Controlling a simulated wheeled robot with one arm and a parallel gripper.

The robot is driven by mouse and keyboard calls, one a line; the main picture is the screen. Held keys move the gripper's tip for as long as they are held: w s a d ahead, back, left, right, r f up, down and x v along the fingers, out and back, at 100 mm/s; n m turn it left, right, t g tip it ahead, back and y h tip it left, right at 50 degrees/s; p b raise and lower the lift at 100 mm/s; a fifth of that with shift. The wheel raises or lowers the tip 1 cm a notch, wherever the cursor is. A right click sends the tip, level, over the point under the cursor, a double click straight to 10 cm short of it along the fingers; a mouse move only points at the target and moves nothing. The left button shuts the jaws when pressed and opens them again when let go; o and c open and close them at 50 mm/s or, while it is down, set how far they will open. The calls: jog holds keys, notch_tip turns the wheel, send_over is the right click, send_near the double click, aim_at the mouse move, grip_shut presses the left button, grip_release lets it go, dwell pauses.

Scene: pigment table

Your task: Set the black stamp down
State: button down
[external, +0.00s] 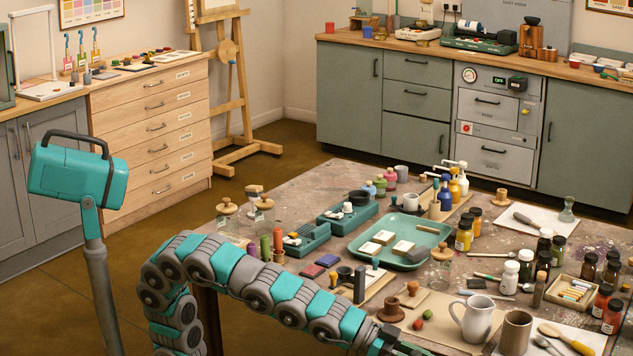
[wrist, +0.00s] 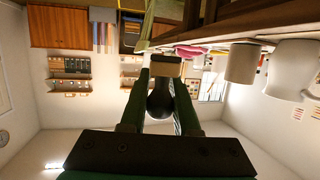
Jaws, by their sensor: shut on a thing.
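The black stamp (wrist: 160,103) shows in the wrist view, with a dark rounded handle and what looks like a pale wooden block at its far end. My gripper (wrist: 166,80) is shut on it, with one green finger on each side. The wrist picture looks upside down, with the table along its top edge. The stamp appears held beside the table edge; whether it touches anything I cannot tell. In the external view, my arm reaches along the front of the table (external: 292,200), and its end is cut off at the bottom edge; the stamp is not seen there.
A white pitcher (external: 477,320) and a brown cup (external: 515,333) stand near the arm's end. Round wooden stamps (external: 391,310) and a tan sheet (external: 433,315) are close by. A teal tray (external: 428,228) with pale blocks lies behind. Bottles and jars crowd the right side.

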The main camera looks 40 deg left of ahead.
jog(key=shift+m+g, duration=0.3)
jog(key=s+r+p, duration=0.1)
jog(key=r+p, duration=0.1)
jog(key=p, duration=0.1)
jog(key=s+d+r+p, duration=0.1)
jog(key=s+r+p, duration=0.1)
jog(key=p, duration=0.1)
jog(key=shift+s+d, duration=0.1)
jog(key=shift+s, duration=0.05)
jog(key=shift+f, duration=0.1)
